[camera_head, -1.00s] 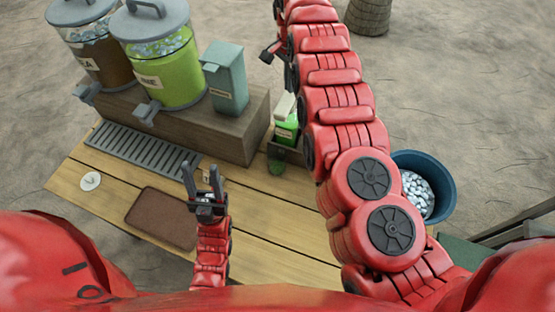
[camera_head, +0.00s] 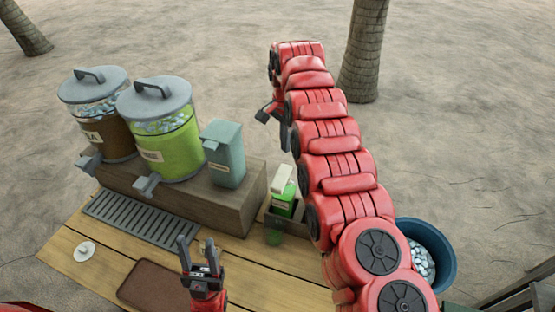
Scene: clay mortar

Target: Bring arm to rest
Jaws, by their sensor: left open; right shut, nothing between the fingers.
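My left gripper (camera_head: 197,252) is open and empty, with its fingers pointing up above the wooden table, just right of the brown mat. My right arm (camera_head: 340,170) reaches up and away across the right part of the view. My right gripper (camera_head: 266,112) shows at the far end of that arm, small and partly hidden by the arm. It is shut, holds nothing, and is in the air clear of the dispensers.
Two drink dispensers, brown (camera_head: 106,125) and green (camera_head: 165,140), and a teal box (camera_head: 224,155) stand on a wooden riser (camera_head: 215,212).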

